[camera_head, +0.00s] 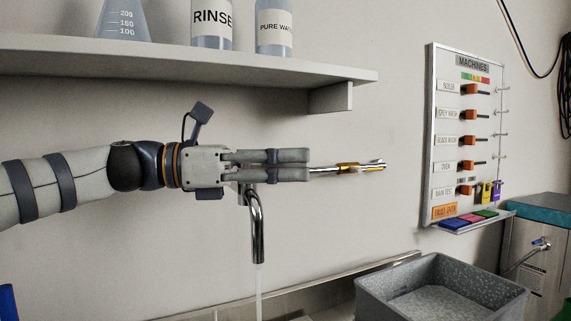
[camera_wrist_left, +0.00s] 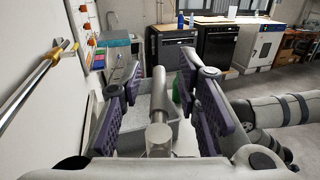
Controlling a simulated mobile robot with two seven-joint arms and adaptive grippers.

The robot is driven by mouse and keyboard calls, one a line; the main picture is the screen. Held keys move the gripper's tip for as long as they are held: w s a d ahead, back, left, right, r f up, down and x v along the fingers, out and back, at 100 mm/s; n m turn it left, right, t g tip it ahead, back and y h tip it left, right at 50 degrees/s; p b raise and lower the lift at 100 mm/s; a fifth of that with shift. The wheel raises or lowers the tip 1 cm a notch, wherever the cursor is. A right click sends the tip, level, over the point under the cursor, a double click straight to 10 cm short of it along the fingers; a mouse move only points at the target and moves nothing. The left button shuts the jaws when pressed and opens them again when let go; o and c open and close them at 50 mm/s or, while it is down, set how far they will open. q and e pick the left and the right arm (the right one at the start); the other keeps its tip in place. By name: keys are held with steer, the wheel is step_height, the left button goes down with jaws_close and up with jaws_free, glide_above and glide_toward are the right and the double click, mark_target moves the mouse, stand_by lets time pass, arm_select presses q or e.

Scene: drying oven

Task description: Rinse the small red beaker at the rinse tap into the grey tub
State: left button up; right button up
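The rinse tap (camera_head: 257,222) is a chrome spout hanging down, with a thin stream of water below it. My left gripper (camera_head: 308,166) points right, level, in front of the wall above the spout. In the left wrist view its two dark padded fingers (camera_wrist_left: 162,92) stand apart, so it is open. A pale cylindrical part (camera_wrist_left: 158,95) shows between the fingers; I cannot tell what it is or whether it is touched. The grey tub (camera_head: 385,298) stands at lower right, speckled, no beaker visible in it. The small red beaker is not in view. My right gripper is not in view.
A shelf (camera_head: 150,62) with labelled bottles (camera_head: 212,25) runs above my left arm. A chrome rod with a gold band (camera_wrist_left: 38,78) lies along the wall. A machines board (camera_head: 465,140) hangs at right, above a steel unit (camera_head: 535,250).

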arm_select(q)
steer(key=a, duration=1.2)
steer(key=shift+s, duration=0.4)
